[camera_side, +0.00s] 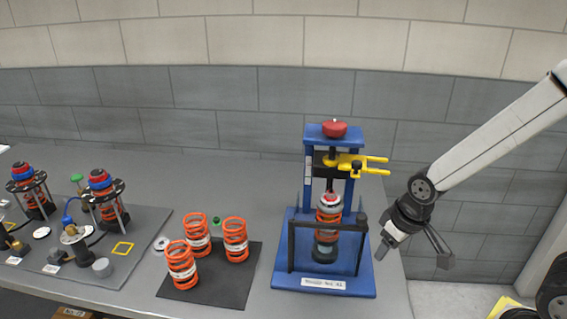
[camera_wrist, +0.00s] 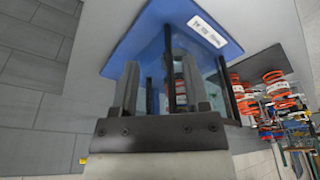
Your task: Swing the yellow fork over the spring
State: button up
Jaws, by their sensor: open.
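The yellow fork (camera_side: 362,164) sits high on the blue press fixture (camera_side: 326,284), its two prongs pointing right, away from the spring. The orange spring (camera_side: 328,224) stands upright inside the fixture, below the fork's level, behind a black frame. My gripper (camera_side: 413,254) is open and empty to the right of the fixture, lower than the fork and apart from it. In the wrist view the two dark fingers of my gripper (camera_wrist: 160,85) point at the blue base (camera_wrist: 140,42). The spring is partly hidden there between the fingers, and I cannot make out the fork.
A red knob (camera_side: 334,129) tops the fixture. Several loose orange springs (camera_side: 197,232) stand on a black mat (camera_side: 228,290) to its left. Assembled shock units (camera_side: 102,190) stand on a grey mat at far left. The space right of the fixture is clear except for my arm.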

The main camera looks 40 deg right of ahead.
jog(key=shift+o, duration=0.8)
notch_tip(320, 180, up, 19)
jog(key=m+g, duration=0.1)
jog(key=g, duration=0.2)
send_over(357, 161)
jog(key=shift+s+a+r, duration=0.1)
jog(key=shift+r, duration=0.1)
jog(key=shift+f, duration=0.15)
jog(key=shift+f, duration=3.8)
grip_shut()
